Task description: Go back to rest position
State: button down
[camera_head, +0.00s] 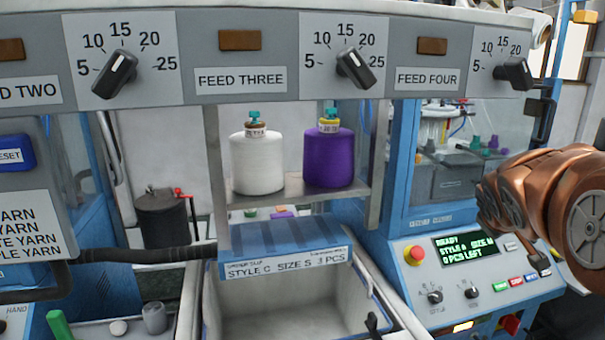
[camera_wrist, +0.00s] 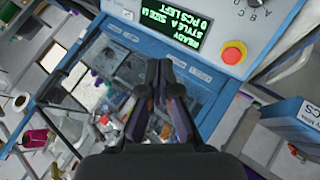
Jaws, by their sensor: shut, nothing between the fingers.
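My gripper (camera_wrist: 160,70) shows in the wrist view, its two dark fingers together at the tips with nothing between them. It hangs in front of a blue machine frame, apart from the control panel (camera_wrist: 217,62) with its green-lit display. In the head view my copper-coloured arm (camera_head: 560,205) is at the right edge, in front of the machine with the same kind of panel (camera_head: 480,282). Its display reads READY, STYLE A, 0 PCS LEFT. The fingers cannot be made out clearly in the head view.
A red stop button (camera_wrist: 233,53) is right of the fingers. In the head view, white (camera_head: 257,163) and purple (camera_head: 329,160) yarn cones stand on a shelf under the dial panel (camera_head: 240,80).

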jog(key=s+a+f+m+g+y, duration=0.1)
jog(key=s+a+f+g+y, duration=0.1)
jog(key=s+a+f, duration=0.4)
jog(key=s+a+f+m+g+y, duration=0.1)
jog(key=s+a+f+g, duration=0.3)
jog(key=s, duration=1.3)
jog(key=s+a+f+m+g+y, duration=0.1)
jog(key=s+a+f+g, duration=0.3)
jog(key=s+a+f, duration=0.5)
jog(key=s+a+y, duration=0.1)
jog(key=s+a, duration=0.1)
jog(key=s, duration=0.1)
jog(key=shift+y, duration=0.3)
